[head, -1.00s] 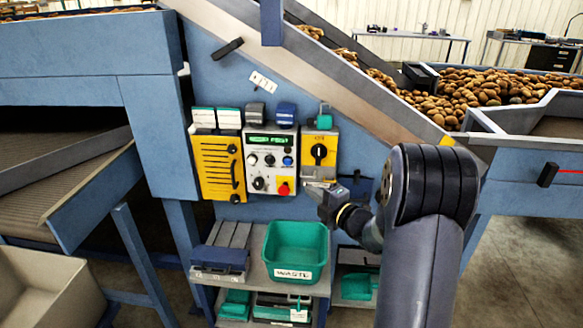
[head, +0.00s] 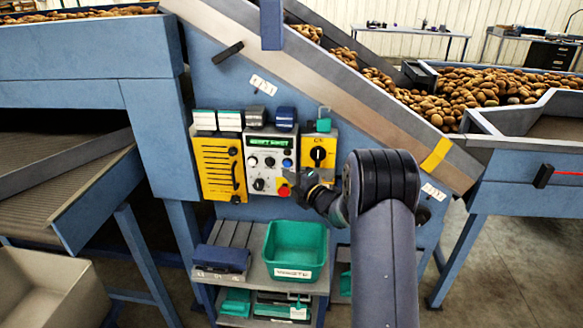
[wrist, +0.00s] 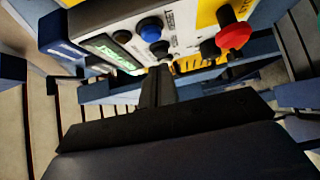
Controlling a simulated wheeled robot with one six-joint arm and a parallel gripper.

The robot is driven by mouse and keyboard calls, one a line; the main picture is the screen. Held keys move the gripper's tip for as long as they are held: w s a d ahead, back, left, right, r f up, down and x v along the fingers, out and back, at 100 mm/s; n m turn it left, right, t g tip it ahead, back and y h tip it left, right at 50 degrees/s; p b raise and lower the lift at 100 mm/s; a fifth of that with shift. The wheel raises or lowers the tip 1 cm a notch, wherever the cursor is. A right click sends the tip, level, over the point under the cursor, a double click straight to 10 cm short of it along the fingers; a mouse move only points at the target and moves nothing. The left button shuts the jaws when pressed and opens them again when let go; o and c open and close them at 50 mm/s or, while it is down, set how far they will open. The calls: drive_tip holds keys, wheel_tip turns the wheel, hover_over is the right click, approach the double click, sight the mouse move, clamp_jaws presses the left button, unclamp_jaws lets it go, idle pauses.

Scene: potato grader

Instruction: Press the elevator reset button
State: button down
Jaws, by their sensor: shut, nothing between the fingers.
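The grey control panel (head: 257,180) with a green display (head: 268,142) stands on the blue machine frame. A blue button (head: 287,162) sits at the right of its knobs. In the wrist view the blue button (wrist: 150,27) lies beside printing that reads like RESET, with a darker button (wrist: 160,47) close by. My gripper (head: 294,179) is shut and empty, just below the blue button in the head view. In the wrist view its fingers (wrist: 158,80) point at the button row. Whether the tip touches anything cannot be told.
A red mushroom button (head: 284,190) is very close to my gripper, and also shows in the wrist view (wrist: 235,37). A yellow box with a black rotary switch (head: 319,154) is at the right. A yellow cover (head: 216,168) is at the left. A green bin (head: 295,243) stands below.

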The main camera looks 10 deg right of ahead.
sight(284, 165)
drive_tip(key=shift+w+d+p, duration=0.2)
drive_tip(key=shift+w+d, duration=0.1)
drive_tip(key=shift+w, duration=0.4)
drive_tip(key=shift+w+d+p, duration=0.2)
drive_tip(key=shift+w+d, duration=0.1)
drive_tip(key=shift+w, duration=0.35)
